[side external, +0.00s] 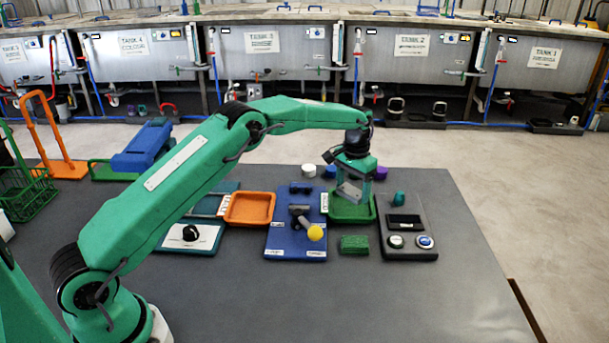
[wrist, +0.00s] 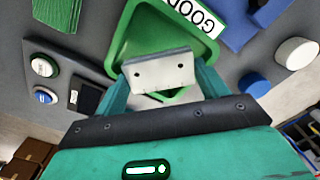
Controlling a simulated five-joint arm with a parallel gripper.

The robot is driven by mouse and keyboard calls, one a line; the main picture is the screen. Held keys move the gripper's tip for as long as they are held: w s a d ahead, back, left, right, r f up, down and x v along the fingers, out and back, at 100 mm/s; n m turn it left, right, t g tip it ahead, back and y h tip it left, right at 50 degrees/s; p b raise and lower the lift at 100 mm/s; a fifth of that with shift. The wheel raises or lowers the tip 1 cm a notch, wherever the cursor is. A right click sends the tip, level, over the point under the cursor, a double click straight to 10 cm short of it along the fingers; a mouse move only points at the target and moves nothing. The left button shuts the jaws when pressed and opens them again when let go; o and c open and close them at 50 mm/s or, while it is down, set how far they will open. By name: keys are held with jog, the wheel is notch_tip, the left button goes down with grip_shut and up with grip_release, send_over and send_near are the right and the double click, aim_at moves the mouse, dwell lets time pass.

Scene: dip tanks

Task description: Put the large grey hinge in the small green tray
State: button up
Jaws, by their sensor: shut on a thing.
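My gripper (side external: 354,180) is shut on the large grey hinge, directly over the small green tray (side external: 365,215) in the side view. The hinge (wrist: 160,69) shows in the wrist view as a pale grey plate with two dark holes, held between the teal fingers. Behind it in the wrist view lies the green tray (wrist: 122,45), with a white "GOOD" label at its edge. The hinge appears above the tray floor; the exact gap cannot be told. The fingers and hinge hide part of the tray.
An orange tray (side external: 249,209) and a blue board (side external: 283,240) with a yellow ball (side external: 315,233) are left of the green tray. A panel with buttons (side external: 409,250) is on its right, a green block (side external: 354,244) in front, and small cylinders behind.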

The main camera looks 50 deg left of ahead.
aim_at(353, 190)
jog(key=shift+f, duration=1.9)
jog(key=shift+f, duration=0.15)
jog(key=o, duration=1.4)
jog(key=shift+f, duration=0.1)
notch_tip(353, 190, up, 12)
jog(key=shift+f, duration=0.1)
jog(key=shift+r, duration=0.3)
